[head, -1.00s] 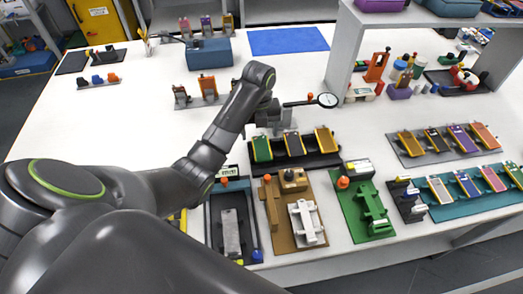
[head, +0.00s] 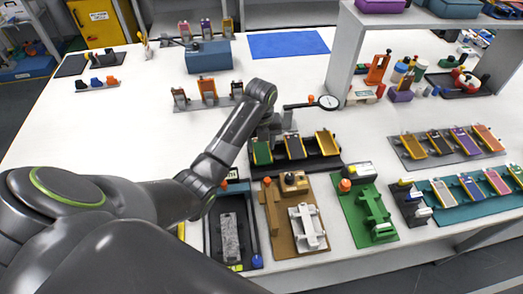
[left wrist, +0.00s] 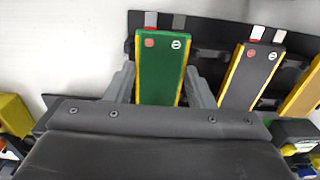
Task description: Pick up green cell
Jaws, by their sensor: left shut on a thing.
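The green cell (head: 262,153) with yellow edges leans in the leftmost place of a black rack (head: 318,164). In the left wrist view the green cell (left wrist: 161,62) is upright between the two grey fingers of my left gripper (left wrist: 160,88), which is shut on its sides. Its lower part is hidden behind the gripper body. In the head view my left gripper (head: 262,136) is at the top of the cell, partly hidden by my arm. The cell still appears to be in the rack. My right gripper is not in view.
A dark cell (head: 295,147) and a yellow cell (head: 327,143) stand in the same rack to the right. A dial gauge (head: 328,102) is just behind. Brown (head: 274,215) and green (head: 360,225) fixtures lie in front. The table's middle left is clear.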

